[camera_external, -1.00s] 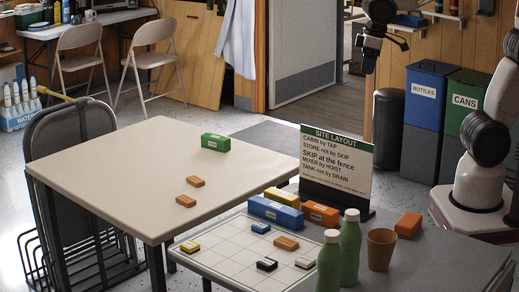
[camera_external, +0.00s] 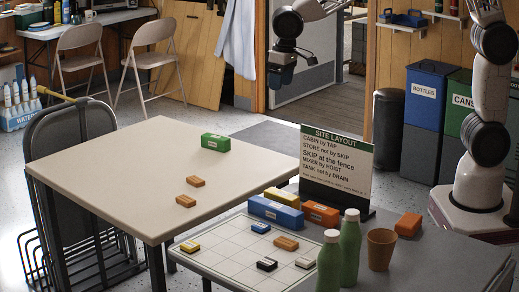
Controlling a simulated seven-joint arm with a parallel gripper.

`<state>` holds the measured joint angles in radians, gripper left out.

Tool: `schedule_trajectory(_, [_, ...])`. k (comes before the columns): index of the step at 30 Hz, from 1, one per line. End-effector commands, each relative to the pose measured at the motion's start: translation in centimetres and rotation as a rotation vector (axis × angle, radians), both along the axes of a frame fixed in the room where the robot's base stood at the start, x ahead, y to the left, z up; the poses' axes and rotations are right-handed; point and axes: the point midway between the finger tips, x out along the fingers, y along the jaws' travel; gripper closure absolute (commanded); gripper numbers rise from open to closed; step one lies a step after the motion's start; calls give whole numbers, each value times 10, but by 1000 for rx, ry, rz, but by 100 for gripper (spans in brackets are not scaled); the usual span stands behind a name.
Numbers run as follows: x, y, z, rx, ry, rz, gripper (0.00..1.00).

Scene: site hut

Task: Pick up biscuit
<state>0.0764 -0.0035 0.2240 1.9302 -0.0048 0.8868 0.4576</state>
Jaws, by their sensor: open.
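Two small tan-brown blocks that look like biscuits lie on the cream table: one biscuit (camera_external: 195,181) and, nearer the camera, another biscuit (camera_external: 186,201). A similar tan block (camera_external: 285,243) lies on the white gridded board (camera_external: 222,262). My gripper (camera_external: 281,80) is open and empty, high in the air at the top of the picture, beyond the table's far right corner as seen here. It is well apart from all the blocks. Its fingers are small and dark in this view.
Around the board are blue (camera_external: 275,213), yellow (camera_external: 283,197) and orange (camera_external: 320,214) boxes, an upright sign (camera_external: 336,160), two green bottles (camera_external: 350,235) and a brown cup (camera_external: 381,249).

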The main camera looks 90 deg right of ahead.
Motion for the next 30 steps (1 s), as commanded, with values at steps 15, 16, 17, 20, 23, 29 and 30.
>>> schedule_trajectory(15, [121,-28,-85,17,43,-169,32])
schedule_trajectory(16, [127,-30,-91,19,45,-179,32])
schedule_trajectory(17, [133,-31,-97,19,49,-188,32])
schedule_trajectory(20, [154,-37,-117,22,55,-221,32])
schedule_trajectory(23, [174,-43,-139,24,63,-254,32])
schedule_trajectory(29, [210,-55,-185,28,79,-320,32])
schedule_trajectory(30, [217,-57,-194,28,81,-332,32])
